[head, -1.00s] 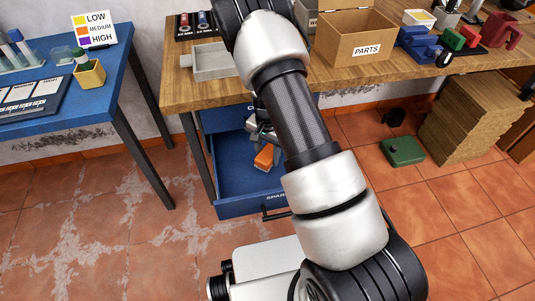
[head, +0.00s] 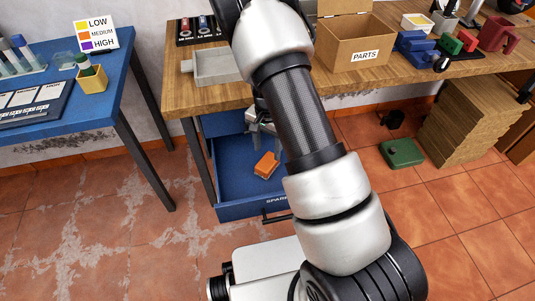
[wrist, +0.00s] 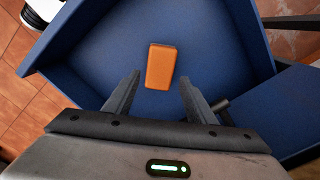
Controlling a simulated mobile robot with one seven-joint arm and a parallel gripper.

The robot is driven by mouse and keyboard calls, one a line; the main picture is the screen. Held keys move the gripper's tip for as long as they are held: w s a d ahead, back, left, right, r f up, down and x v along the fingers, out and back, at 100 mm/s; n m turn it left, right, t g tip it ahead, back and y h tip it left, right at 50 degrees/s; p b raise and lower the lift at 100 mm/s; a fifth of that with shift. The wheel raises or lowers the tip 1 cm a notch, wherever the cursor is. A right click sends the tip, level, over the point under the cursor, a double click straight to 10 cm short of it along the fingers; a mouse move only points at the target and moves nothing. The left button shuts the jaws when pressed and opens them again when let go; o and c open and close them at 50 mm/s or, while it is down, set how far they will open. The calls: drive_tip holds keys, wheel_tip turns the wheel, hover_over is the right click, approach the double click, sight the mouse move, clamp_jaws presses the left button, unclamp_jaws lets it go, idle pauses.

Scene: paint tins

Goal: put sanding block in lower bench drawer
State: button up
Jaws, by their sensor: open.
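The orange sanding block (head: 266,164) lies on the floor of the open blue lower bench drawer (head: 235,185). In the wrist view the block (wrist: 160,66) lies flat on the blue drawer floor (wrist: 215,60), just beyond the fingertips and between their lines. My gripper (head: 262,131) is above the drawer, partly hidden behind my arm in the head view. In the wrist view my gripper (wrist: 158,85) has its fingers spread wide, with nothing between them, apart from the block.
A wooden bench (head: 205,98) stands over the drawer, with a grey tray (head: 218,66) and a cardboard parts box (head: 355,42) on it. A blue table (head: 100,100) is at the left. A green case (head: 402,153) and stacked boards (head: 465,125) stand on the floor at right.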

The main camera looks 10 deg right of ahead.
wheel_tip(320, 180, up, 7)
drive_tip(key=p, duration=0.1)
wheel_tip(320, 180, up, 11)
drive_tip(key=n+t+y, duration=0.1)
drive_tip(key=n, duration=0.1)
hover_over(268, 161)
drive_tip(key=s+a, duration=0.2)
drive_tip(key=s+r+n+t, duration=0.2)
drive_tip(key=s+r, duration=0.5)
drive_tip(key=r, duration=0.5)
drive_tip(key=s+d+r+n+t, duration=0.1)
drive_tip(key=s+r+n, duration=0.1)
drive_tip(key=s+r, duration=0.2)
drive_tip(key=s+r+n+t+h, duration=0.1)
drive_tip(key=s+r+n, duration=0.2)
drive_tip(key=s, duration=0.8)
drive_tip(key=shift+d+r+t, duration=0.3)
drive_tip(key=shift+d+r, duration=0.1)
drive_tip(key=shift+r, duration=0.3)
drive_tip(key=shift+s, duration=0.1)
